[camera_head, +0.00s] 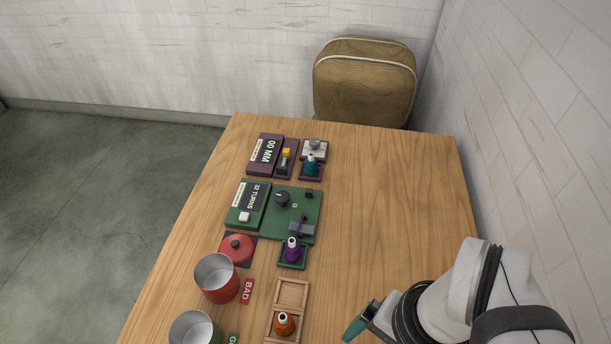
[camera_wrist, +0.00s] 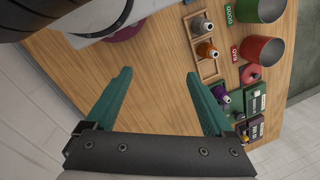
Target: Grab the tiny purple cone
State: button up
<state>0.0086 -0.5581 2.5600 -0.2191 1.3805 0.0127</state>
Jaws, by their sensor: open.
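The purple cone (camera_head: 292,250) is a small wool cone with a pale top. It stands upright on a small green tray (camera_head: 291,265) at the near edge of the green station in the head view. In the wrist view the purple cone (camera_wrist: 222,93) shows just right of my right-hand finger, partly close to that finger in the picture. My gripper (camera_wrist: 160,74) has two teal fingers spread wide, with only bare table showing between them. In the head view my gripper (camera_head: 358,322) is at the lower right, apart from the cone and nearer the camera.
An orange cone (camera_head: 284,324) stands in a wooden tray (camera_head: 291,293) nearby. A teal cone (camera_head: 311,165) stands farther back. A red cup (camera_head: 217,280), a red lidded item (camera_head: 237,248) and a green cup (camera_head: 193,331) lie left. The right side of the table is clear.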

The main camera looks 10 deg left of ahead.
jog(key=w+a+r+n, duration=0.2)
jog(key=w+a+n, duration=0.1)
jog(key=w+n, duration=0.55)
jog(key=n+h, duration=0.2)
jog(key=n, duration=1.3)
send_over(292, 247)
notch_tip(292, 247, down, 6)
jog(key=f, duration=1.1)
jog(key=w+f, duration=0.1)
jog(key=f, duration=0.4)
jog(key=shift+a+f, duration=0.1)
jog(key=shift+f, duration=0.05)
grip_shut()
